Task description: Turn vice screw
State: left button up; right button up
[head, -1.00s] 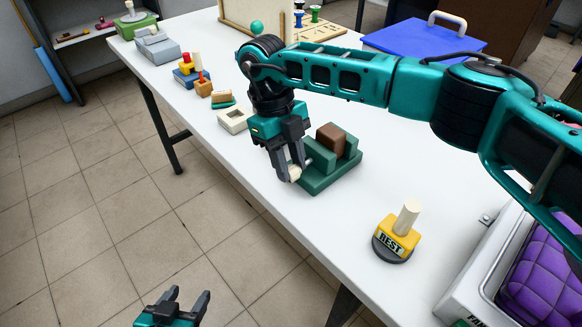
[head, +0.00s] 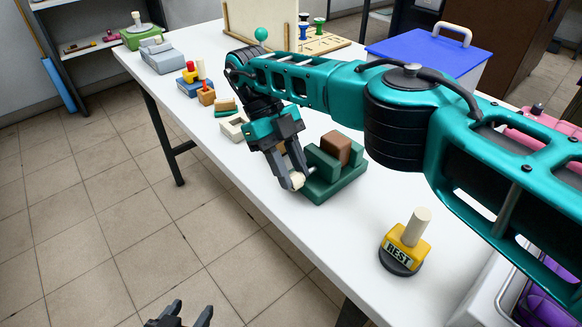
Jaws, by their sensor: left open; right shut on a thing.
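A green vice (head: 322,189) stands on the white table near its front edge. A brown block (head: 336,147) sits between its jaws. The vice's pale screw knob (head: 297,179) is at its left end. My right gripper (head: 295,183) comes down from above and is shut on the knob, its fingers tilted. My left gripper (head: 182,318) is open and empty at the bottom edge of the view, over the floor and away from the table. Most of it is cut off by the frame.
A yellow REST stand (head: 402,247) with a pale peg is to the right of the vice. A white block (head: 234,127) and several small fixtures line the table to the left. My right arm crosses above the table.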

pick_arm(q)
jog(key=shift+a, duration=0.1)
dwell(0.5)
pick_arm(e)
jog(key=o, duration=1.1)
jog(key=shift+c, duration=0.2)
